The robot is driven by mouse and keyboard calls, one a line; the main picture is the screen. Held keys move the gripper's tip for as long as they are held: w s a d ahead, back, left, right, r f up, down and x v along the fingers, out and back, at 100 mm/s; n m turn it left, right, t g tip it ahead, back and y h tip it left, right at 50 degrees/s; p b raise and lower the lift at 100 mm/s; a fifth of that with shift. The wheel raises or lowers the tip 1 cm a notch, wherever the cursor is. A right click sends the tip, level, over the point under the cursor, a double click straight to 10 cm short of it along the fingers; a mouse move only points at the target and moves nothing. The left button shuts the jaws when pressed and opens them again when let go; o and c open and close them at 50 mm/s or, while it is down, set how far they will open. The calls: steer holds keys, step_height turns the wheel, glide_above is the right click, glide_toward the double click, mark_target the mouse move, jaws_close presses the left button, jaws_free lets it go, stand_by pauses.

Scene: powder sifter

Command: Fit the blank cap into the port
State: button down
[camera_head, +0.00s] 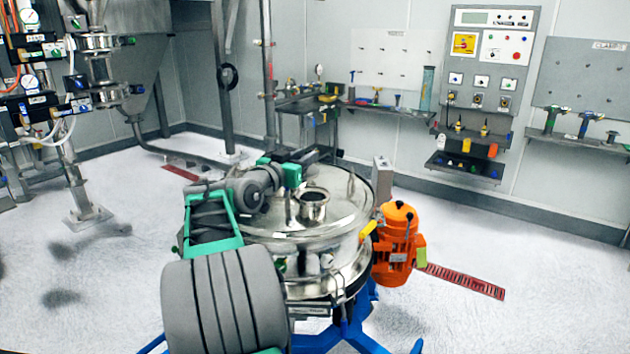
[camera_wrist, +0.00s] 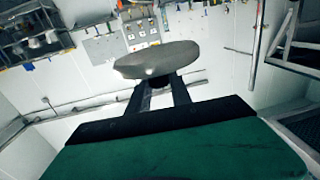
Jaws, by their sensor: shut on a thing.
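The blank cap (camera_wrist: 157,58) is a round grey disc, seen in the wrist view just beyond two dark fingers. My gripper (camera_wrist: 158,88) is shut on it, with the finger ends meeting the cap's underside in that picture. In the head view my gripper (camera_head: 315,156) is small and dark, above the far side of the sifter lid; the cap cannot be made out clearly there. The port (camera_head: 313,203) is a short, open steel collar on top of the shiny round lid (camera_head: 275,222). The cap is apart from the port, and my gripper is behind it in the head view.
An orange motor (camera_head: 398,245) stands at the sifter's right side. Blue legs (camera_head: 352,330) carry the sifter. A control panel (camera_head: 488,70) and tool shelves line the back wall. A dark bench (camera_head: 305,115) stands behind. Pipework and gauges fill the left. The right floor is mostly clear.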

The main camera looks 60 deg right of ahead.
steer(key=d+f+p, duration=0.1)
steer(key=d+f, duration=0.2)
steer(key=d+f+p, duration=0.1)
steer(key=d+f, duration=0.2)
steer(key=d, duration=0.1)
steer(key=shift+w+d+f, duration=0.1)
steer(key=shift+w+d, duration=0.05)
steer(key=shift+d, duration=0.05)
steer(key=f, duration=0.2)
steer(key=f+p, duration=0.1)
steer(key=shift+d+f, duration=0.25)
steer(key=shift+a+f, duration=0.1)
steer(key=shift+f, duration=0.25)
steer(key=c, duration=1.6)
jaws_free()
steer(key=shift+f, duration=0.15)
steer(key=o, duration=0.3)
steer(key=shift+o, duration=0.7)
steer(key=shift+r, duration=0.2)
